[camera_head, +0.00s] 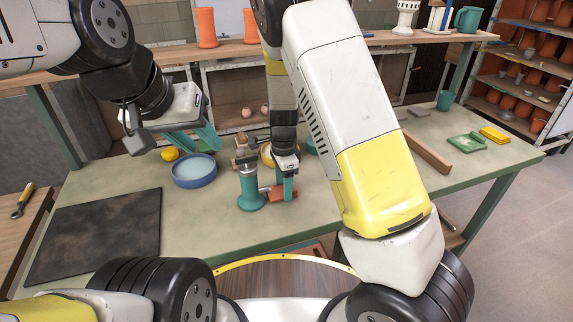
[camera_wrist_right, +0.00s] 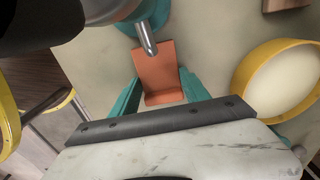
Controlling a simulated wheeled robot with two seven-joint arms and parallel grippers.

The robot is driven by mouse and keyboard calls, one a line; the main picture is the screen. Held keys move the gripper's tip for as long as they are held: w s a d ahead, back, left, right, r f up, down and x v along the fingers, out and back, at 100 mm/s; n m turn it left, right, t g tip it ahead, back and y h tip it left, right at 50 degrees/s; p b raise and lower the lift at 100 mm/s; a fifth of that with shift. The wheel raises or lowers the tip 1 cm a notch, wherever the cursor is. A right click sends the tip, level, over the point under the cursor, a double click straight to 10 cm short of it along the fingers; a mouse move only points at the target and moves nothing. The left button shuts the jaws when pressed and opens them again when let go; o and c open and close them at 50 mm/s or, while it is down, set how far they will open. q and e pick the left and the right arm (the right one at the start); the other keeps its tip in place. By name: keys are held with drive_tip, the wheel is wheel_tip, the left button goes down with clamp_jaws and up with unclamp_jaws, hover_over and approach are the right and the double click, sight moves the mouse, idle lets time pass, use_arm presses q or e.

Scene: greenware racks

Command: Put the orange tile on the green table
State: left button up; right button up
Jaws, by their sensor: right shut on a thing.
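The orange tile (camera_head: 281,194) is low over the pale green table (camera_head: 222,222), next to a teal-based tool with a grey top (camera_head: 251,190). I cannot tell whether the tile touches the tabletop. My right gripper (camera_head: 287,189) points down with its teal fingers on either side of the tile. In the right wrist view the tile (camera_wrist_right: 157,66) lies between the fingers of this gripper (camera_wrist_right: 160,88), which is shut on it; the tool's metal rod overlaps its far end. My left gripper (camera_head: 196,140) is empty above the table, its teal fingers apart.
A yellow-rimmed bowl (camera_wrist_right: 268,80) is close beside my right gripper. A dark board (camera_head: 95,236) covers the table's left end. Green and yellow trays (camera_head: 494,136) lie far right.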

drive_tip(key=shift+s+d, duration=0.15)
drive_tip(key=shift+s, duration=0.05)
drive_tip(key=shift+w, duration=0.1)
drive_tip(key=o, duration=1.5)
drive_tip(key=shift+f, duration=0.1)
drive_tip(key=shift+c, duration=0.2)
